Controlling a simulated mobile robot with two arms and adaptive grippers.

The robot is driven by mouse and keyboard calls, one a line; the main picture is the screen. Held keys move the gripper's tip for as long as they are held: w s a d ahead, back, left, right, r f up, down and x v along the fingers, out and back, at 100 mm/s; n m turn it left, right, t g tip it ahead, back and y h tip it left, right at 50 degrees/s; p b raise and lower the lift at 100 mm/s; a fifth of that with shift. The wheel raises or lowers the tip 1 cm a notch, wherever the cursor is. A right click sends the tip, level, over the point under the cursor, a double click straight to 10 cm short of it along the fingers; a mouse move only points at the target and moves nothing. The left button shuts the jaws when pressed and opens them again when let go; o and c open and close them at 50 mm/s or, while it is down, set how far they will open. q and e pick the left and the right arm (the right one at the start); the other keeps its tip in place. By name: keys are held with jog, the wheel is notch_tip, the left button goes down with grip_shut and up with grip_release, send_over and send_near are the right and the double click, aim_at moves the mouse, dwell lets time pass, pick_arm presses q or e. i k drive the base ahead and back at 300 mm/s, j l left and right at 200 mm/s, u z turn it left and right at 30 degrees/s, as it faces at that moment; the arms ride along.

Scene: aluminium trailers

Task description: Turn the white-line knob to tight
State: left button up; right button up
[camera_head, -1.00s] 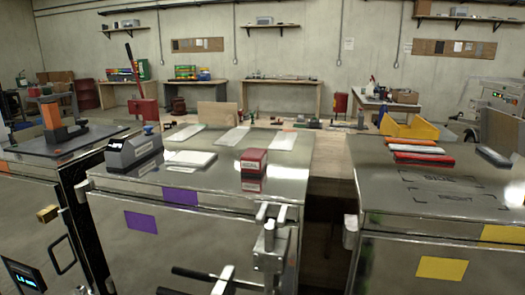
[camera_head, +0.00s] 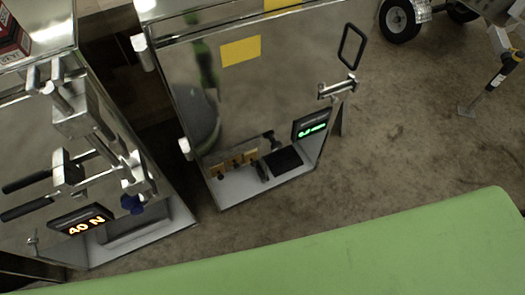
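I cannot make out a knob with a white line. On the right cabinet (camera_head: 240,90), a small dark part (camera_head: 269,138) sits above a row of brass-coloured blocks (camera_head: 232,162). Beside them a display (camera_head: 311,127) glows green; its text is too small to read surely. Neither of my grippers is in view.
A black loop handle (camera_head: 352,46) and a metal latch (camera_head: 337,87) are at the right cabinet's edge. A narrow gap separates the cabinets. Open concrete floor (camera_head: 410,140) lies to the right, with a wheel (camera_head: 399,20) and a yellow-black tool (camera_head: 504,68) at the back.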

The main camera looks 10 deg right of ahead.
aim_at(276, 146)
jog(key=k+l+z, duration=0.25)
jog(key=k, duration=0.2)
jog(key=k+l+z, duration=0.3)
jog(key=k+j, duration=0.15)
jog(key=j, duration=0.25)
jog(key=k+j, duration=0.1)
jog(key=j, duration=0.3)
jog(key=k+j, duration=0.15)
jog(key=j, duration=0.3)
jog(key=k+j, duration=0.1)
jog(key=j, duration=0.3)
